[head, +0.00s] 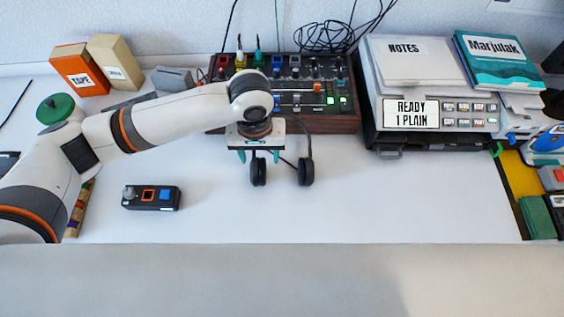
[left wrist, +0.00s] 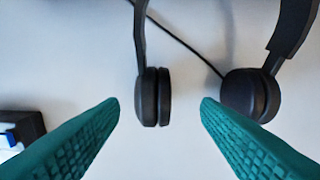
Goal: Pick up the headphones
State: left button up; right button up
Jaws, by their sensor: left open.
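The black headphones (head: 305,171) lie on the white table in front of the mixer, with their two ear cups toward me. My left gripper (head: 258,160) is above the left ear cup, its teal fingers apart. In the left wrist view the left ear cup (left wrist: 152,97) shows between and beyond the two open fingertips (left wrist: 160,105), with no clear contact. In the head view my left arm and gripper hide part of the headband. My right gripper is not in view.
A mixer (head: 335,122) with knobs and cables stands behind the headphones. A small black controller (head: 151,198) lies to the left. A device labelled "READY 1 PLAIN" (head: 440,135) stands at the right. The table in front of the headphones (head: 350,215) is clear.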

aim_at(258, 160)
pick_arm(q)
jog(key=f, duration=0.3)
jog(key=w+f, duration=0.1)
jog(key=f, duration=0.1)
jog(key=shift+a+f, duration=0.15)
jog(key=shift+a, duration=0.2)
grip_shut()
notch_tip(258, 160, up, 10)
jog(key=shift+r, duration=0.1)
